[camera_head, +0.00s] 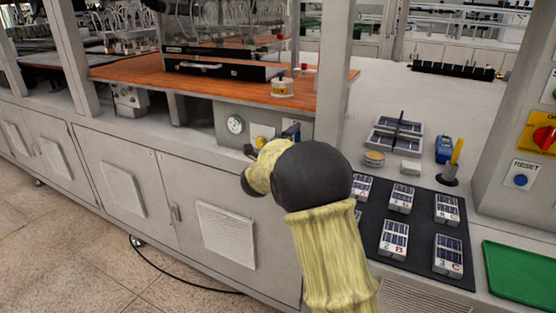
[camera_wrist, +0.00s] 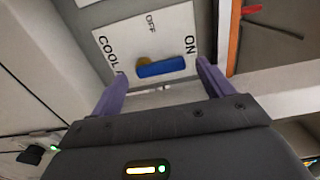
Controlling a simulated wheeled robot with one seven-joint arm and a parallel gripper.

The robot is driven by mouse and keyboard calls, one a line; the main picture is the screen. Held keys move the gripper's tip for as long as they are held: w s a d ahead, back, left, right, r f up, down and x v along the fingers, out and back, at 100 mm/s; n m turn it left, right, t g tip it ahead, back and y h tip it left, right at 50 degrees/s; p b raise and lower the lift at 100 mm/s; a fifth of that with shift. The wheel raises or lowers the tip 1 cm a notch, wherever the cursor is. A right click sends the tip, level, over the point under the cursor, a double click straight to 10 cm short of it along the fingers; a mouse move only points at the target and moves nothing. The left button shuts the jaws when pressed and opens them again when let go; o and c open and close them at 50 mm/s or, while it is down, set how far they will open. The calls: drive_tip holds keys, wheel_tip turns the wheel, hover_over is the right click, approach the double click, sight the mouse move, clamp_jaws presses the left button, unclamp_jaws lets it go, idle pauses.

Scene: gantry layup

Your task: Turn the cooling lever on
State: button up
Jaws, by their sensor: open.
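The cooling lever (camera_wrist: 165,67) has a blue handle and a brass-coloured pivot. It sits on a white plate (camera_wrist: 120,35) marked COOL, OFF and ON. In the wrist view the handle points right from the pivot, its end close to the ON word. My gripper (camera_wrist: 161,72) is open, with one purple finger on each side of the lever. I cannot tell whether either finger touches it.
A round gauge (camera_head: 235,124) is on the panel left of my arm. An orange worktop (camera_head: 140,72) lies above it. At right are a black mat (camera_head: 420,217) with several cell blocks, a green tray (camera_head: 520,272) and a RESET button (camera_head: 521,180). A cable lies on the floor.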

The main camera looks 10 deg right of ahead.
drive_tip(key=v, duration=1.6)
drive_tip(key=shift+s+b, duration=0.25)
drive_tip(key=shift+b, duration=0.15)
drive_tip(key=shift+a, duration=0.15)
